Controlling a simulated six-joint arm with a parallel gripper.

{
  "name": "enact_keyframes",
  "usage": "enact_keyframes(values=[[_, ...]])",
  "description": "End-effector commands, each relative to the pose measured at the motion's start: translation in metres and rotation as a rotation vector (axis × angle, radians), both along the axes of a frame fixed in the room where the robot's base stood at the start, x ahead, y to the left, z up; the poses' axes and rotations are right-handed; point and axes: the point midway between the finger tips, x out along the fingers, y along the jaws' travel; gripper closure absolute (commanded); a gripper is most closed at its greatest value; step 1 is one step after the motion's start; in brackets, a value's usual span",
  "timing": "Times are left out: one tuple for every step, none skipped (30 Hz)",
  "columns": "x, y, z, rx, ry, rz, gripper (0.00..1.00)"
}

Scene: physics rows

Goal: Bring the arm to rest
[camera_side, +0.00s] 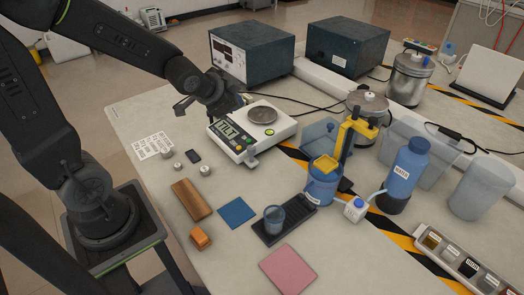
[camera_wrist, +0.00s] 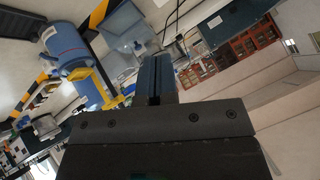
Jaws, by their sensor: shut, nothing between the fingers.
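My gripper (camera_side: 244,99) is above the back left of the table in the side view, next to the white scale (camera_side: 275,126) with its round metal pan. It seems to hang in the air beside the pan. In the wrist view my gripper (camera_wrist: 155,62) has its two dark fingers together with nothing between them. My arm reaches in from the left. The fingertips are small and partly hidden in the side view, so I cannot tell their exact height.
Small metal weights (camera_side: 205,170), a wooden block (camera_side: 192,199), a blue square (camera_side: 237,212) and a pink square (camera_side: 287,269) lie on the table. A blue bottle (camera_side: 409,166) and a blue container with a yellow stand (camera_side: 322,182) are on the right. Dark instrument boxes (camera_side: 252,50) stand behind.

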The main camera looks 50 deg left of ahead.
Motion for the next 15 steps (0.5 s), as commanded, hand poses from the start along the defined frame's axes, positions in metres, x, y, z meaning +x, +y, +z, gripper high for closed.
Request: enact_keyframes(values=[[-0.013, -0.011, 0.016, -0.033, 0.009, 0.029, 1.00], [-0.021, -0.016, 0.023, -0.059, 0.024, 0.052, 1.00], [-0.033, -0.024, 0.031, -0.093, 0.042, 0.079, 1.00], [-0.043, -0.029, 0.037, -0.120, 0.057, 0.099, 1.00], [-0.053, -0.035, 0.043, -0.147, 0.073, 0.118, 1.00], [-0.067, -0.043, 0.049, -0.183, 0.096, 0.140, 1.00], [-0.077, -0.049, 0.054, -0.210, 0.112, 0.157, 1.00], [-0.087, -0.054, 0.058, -0.234, 0.127, 0.168, 1.00], [-0.099, -0.061, 0.063, -0.267, 0.149, 0.186, 1.00], [-0.109, -0.065, 0.066, -0.288, 0.165, 0.195, 1.00], [-0.117, -0.069, 0.068, -0.308, 0.179, 0.203, 1.00], [-0.127, -0.074, 0.071, -0.330, 0.197, 0.213, 1.00], [-0.134, -0.077, 0.072, -0.344, 0.209, 0.219, 1.00], [-0.139, -0.080, 0.074, -0.357, 0.220, 0.224, 1.00], [-0.146, -0.082, 0.075, -0.370, 0.233, 0.229, 1.00]])
